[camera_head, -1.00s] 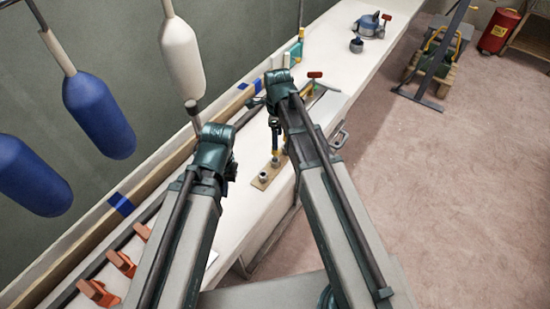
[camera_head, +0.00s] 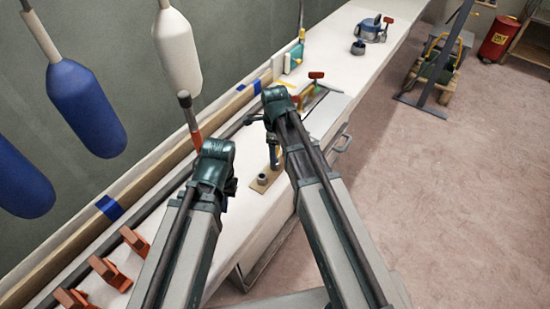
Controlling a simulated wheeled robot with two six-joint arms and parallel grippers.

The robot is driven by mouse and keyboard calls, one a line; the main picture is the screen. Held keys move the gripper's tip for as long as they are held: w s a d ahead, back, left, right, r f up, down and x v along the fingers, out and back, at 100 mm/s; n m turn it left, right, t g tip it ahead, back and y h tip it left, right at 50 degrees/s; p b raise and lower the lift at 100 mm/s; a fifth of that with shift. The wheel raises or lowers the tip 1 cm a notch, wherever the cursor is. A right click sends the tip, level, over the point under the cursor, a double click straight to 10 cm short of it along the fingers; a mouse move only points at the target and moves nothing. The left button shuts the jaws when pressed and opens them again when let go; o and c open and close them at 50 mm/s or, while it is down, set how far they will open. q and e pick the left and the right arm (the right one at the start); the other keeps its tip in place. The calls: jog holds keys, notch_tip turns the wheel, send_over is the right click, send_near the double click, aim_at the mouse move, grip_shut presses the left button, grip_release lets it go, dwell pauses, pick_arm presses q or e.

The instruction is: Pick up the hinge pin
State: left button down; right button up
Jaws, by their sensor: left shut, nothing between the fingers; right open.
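I cannot make out the hinge pin for certain. A small wooden strip (camera_head: 258,187) lies on the white bench, with a grey ring-like fitting (camera_head: 263,179) on it. A dark and yellow upright piece (camera_head: 273,160) shows just behind the fitting, partly hidden by my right arm; I cannot tell what it is. My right gripper (camera_head: 262,130) is open above the bench, beyond the strip, and its fingers are partly hidden by its wrist. My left gripper (camera_head: 231,187) is shut and empty, left of the strip, mostly hidden behind its own wrist.
A grey-topped orange stick (camera_head: 190,118) stands behind my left wrist. Orange clamps (camera_head: 110,272) line the bench's left edge. Blue and white fenders (camera_head: 88,100) hang at left. A red-handled tool (camera_head: 316,76) lies beyond my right gripper. The far bench (camera_head: 335,50) has free room.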

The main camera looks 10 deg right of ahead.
jog(key=shift+f, duration=0.1)
jog(key=shift+c, duration=0.2)
grip_shut()
pick_arm(q)
jog(key=shift+r+p, duration=0.1)
jog(key=shift+p, duration=0.2)
